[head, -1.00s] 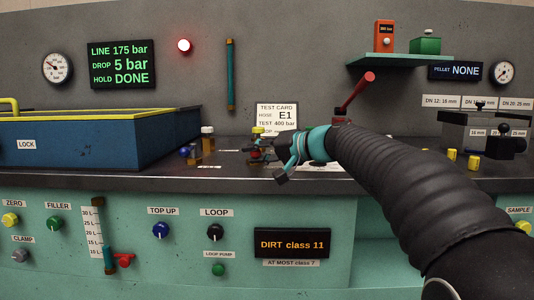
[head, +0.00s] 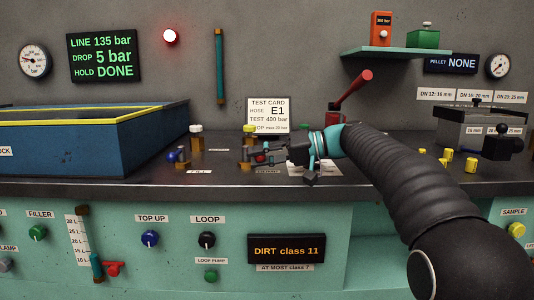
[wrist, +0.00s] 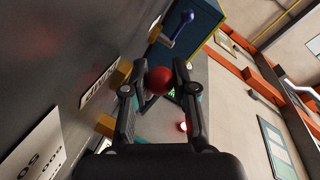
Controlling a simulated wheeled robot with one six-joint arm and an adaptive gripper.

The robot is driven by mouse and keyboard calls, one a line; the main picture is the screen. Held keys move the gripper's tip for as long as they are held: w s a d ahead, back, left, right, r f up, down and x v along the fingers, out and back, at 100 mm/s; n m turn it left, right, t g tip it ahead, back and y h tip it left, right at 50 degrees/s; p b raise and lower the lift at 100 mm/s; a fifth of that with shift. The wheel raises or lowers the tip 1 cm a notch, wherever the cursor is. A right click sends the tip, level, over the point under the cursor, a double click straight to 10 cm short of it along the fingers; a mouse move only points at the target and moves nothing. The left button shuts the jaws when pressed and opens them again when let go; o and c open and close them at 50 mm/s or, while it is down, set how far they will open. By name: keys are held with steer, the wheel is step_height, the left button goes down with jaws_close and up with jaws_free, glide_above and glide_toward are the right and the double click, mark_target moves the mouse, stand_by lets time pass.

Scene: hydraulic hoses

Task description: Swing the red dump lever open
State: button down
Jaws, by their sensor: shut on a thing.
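My gripper (head: 266,157) is low over the bench, behind the front edge and in front of the test card. In the wrist view, its two fingers (wrist: 157,82) stand on either side of a round red knob (wrist: 158,80), which I take as the end of the red dump lever. The gripper is shut on this knob. In the head view the knob (head: 260,158) shows only as a small red spot, partly covered by the fingers. The lever's shaft and pivot are hidden, so its angle cannot be told.
A larger red lever (head: 356,88) stands behind my arm. The line display (head: 105,56) reads 135 bar.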

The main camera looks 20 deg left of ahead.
steer(key=c, duration=0.9)
jaws_free()
steer(key=v, duration=1.2)
